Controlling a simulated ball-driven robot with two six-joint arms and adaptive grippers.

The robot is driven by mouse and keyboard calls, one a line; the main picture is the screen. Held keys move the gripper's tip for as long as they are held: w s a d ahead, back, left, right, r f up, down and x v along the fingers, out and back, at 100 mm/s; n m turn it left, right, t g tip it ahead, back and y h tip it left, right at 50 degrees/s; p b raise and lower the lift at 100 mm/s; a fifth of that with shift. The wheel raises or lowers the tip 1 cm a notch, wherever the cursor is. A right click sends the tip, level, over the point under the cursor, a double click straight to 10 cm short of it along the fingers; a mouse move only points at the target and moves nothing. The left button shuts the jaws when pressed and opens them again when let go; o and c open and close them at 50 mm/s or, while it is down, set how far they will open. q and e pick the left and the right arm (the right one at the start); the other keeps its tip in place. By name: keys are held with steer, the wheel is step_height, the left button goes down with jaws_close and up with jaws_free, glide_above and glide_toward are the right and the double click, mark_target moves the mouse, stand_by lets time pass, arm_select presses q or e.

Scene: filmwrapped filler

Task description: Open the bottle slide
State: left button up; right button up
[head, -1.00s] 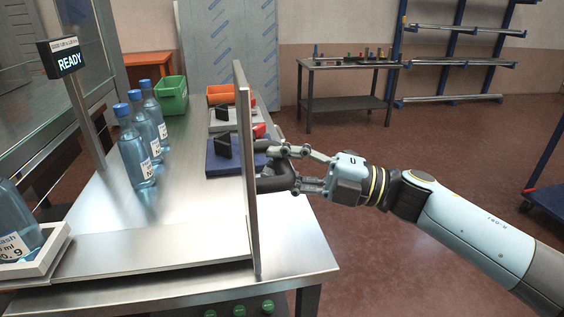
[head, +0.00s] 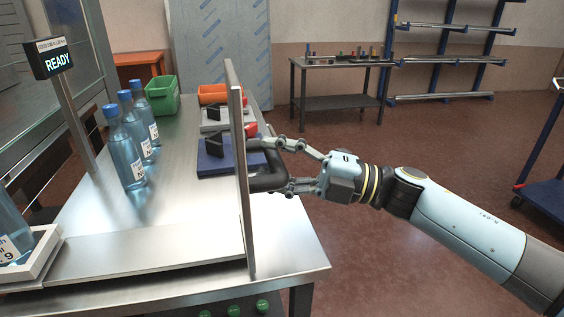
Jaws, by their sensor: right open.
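The bottle slide appears as an upright metal panel (head: 236,200) seen nearly edge-on, standing across the steel bench. A dark bar handle (head: 268,182) sticks out from its right side. My right gripper (head: 276,165) comes in from the right at the handle. Its fingers are open, one above and one below the handle's outer part. Whether a finger touches the handle I cannot tell. Several clear blue-capped bottles (head: 126,155) stand upright in a row on the bench, left of the panel. My left gripper is not in view.
A post with a READY sign (head: 49,59) stands at the left. A white tray (head: 38,258) holds another bottle at left.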

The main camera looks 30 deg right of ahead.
steer(key=v, duration=1.2)
